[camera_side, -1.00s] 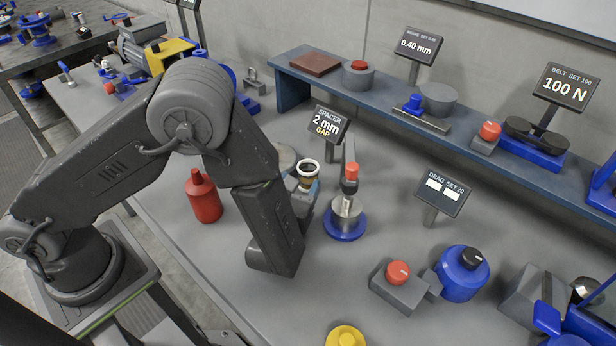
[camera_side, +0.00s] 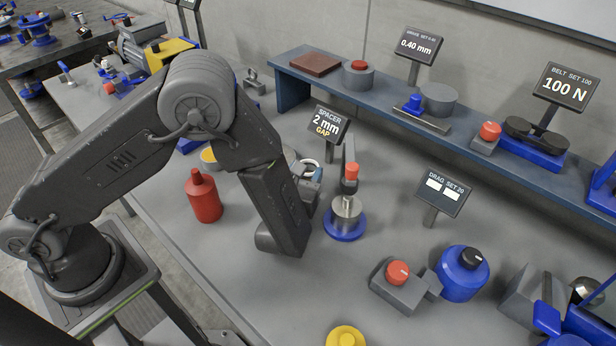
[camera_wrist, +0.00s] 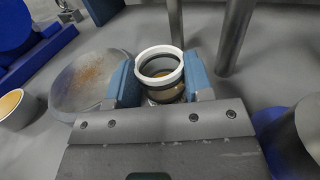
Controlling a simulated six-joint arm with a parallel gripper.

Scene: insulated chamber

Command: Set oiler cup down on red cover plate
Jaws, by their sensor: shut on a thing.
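The oiler cup, with a white rim, dark band and brownish inside, is between my gripper's blue fingers in the wrist view (camera_wrist: 160,66). My gripper (camera_wrist: 160,82) is shut on it. In the side view the cup (camera_side: 309,166) shows only partly behind my forearm, its rim seeming tilted; its height above the bench is unclear. The red cover plate (camera_side: 315,64), a flat brownish-red slab, lies on the left end of the blue shelf, behind and above my gripper. Nothing rests on the plate. It is not seen in the wrist view.
A red bottle (camera_side: 204,199) stands left of my forearm. A rust-stained grey disc (camera_wrist: 88,82) lies beside the fingers. A grey red-topped cylinder (camera_side: 358,78) stands right of the plate.

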